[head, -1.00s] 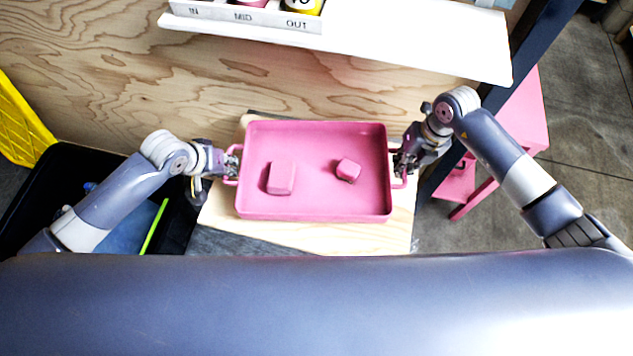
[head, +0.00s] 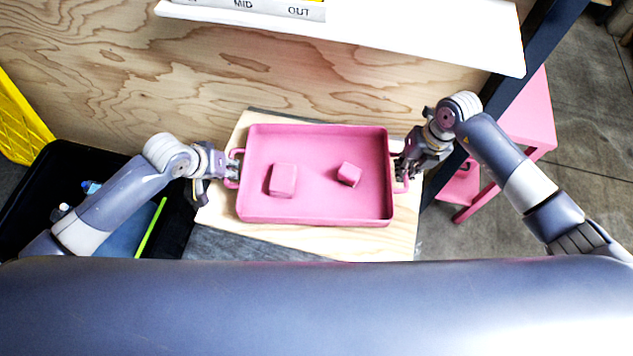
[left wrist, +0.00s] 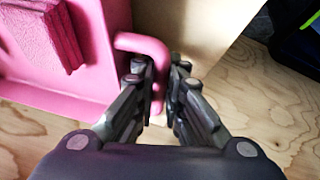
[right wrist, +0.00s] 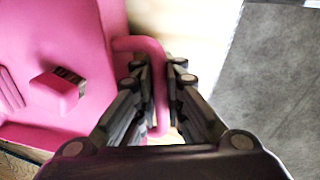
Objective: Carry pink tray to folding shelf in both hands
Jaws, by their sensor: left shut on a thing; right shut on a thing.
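The pink tray (head: 318,208) is level in front of me, over a light wooden board, with two pink blocks lying in it. The larger block (head: 283,180) is left of the middle and the smaller block (head: 349,174) is right of it. My left gripper (head: 232,168) is shut on the tray's left handle, which shows between the fingers in the left wrist view (left wrist: 158,62). My right gripper (head: 402,172) is shut on the right handle, also seen in the right wrist view (right wrist: 152,62). Whether the tray touches the board is unclear. The folding shelf cannot be told for certain.
A white shelf (head: 420,38) with a labelled box (head: 270,8) juts from the plywood wall above. A black bin (head: 30,205) with loose items and a yellow crate (head: 18,120) are at left. A pink stool-like piece (head: 528,118) stands right, beyond a dark post (head: 540,55).

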